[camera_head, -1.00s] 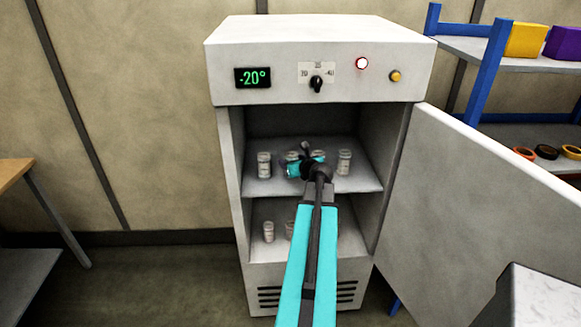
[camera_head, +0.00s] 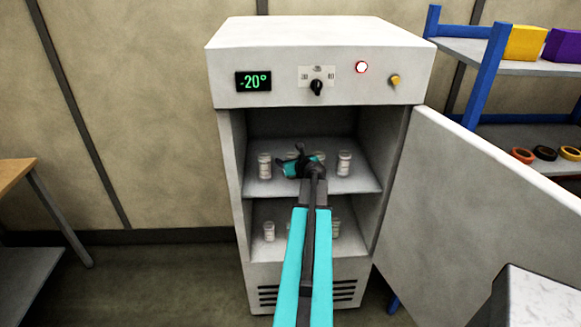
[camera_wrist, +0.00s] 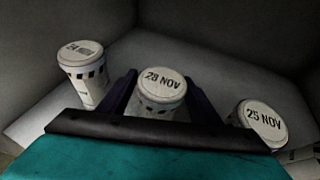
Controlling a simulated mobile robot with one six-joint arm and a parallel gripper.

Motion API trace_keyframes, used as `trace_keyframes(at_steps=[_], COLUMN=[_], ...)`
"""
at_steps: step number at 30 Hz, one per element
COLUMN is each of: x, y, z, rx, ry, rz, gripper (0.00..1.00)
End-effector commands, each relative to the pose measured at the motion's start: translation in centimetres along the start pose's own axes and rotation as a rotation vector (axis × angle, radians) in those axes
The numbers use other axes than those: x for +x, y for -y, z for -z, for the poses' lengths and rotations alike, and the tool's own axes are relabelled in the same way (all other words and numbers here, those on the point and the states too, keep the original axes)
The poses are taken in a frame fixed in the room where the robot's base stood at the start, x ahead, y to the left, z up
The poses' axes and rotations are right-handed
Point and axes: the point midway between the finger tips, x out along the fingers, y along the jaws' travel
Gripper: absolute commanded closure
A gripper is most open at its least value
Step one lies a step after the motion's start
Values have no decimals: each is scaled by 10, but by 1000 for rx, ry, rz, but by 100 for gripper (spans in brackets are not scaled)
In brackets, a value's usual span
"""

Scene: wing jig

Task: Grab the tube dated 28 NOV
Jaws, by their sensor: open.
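The tube dated 28 NOV (camera_wrist: 160,88) is a white capped tube with its date on the lid. In the wrist view it stands between the two dark fingers of my gripper (camera_wrist: 160,102). The fingers are open on either side of it, and the lower part of the tube is hidden. In the head view my gripper (camera_head: 303,165) is inside the freezer at the upper shelf and hides most of the tubes behind it. A tube marked 24 NOV (camera_wrist: 82,72) is to the left, and a tube marked 25 NOV (camera_wrist: 262,122) is to the right.
The freezer (camera_head: 320,60) stands with its door (camera_head: 480,200) open to the right. On its upper shelf (camera_head: 345,183), tubes show at the left (camera_head: 264,166) and right (camera_head: 344,163) of my gripper. More tubes (camera_head: 269,232) stand on the lower shelf.

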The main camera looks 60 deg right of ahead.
Motion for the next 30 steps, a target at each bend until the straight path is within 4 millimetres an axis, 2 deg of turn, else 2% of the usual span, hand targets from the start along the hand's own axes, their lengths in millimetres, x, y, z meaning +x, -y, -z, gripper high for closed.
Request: trace_keyframes(at_steps=[17,20,26,30], x=[1,1,1,1], y=[0,0,1,1], z=[0,0,0,0], rx=[0,0,0,0], ry=[0,0,0,1], rz=[1,1,1,1], gripper=[43,56,90,90])
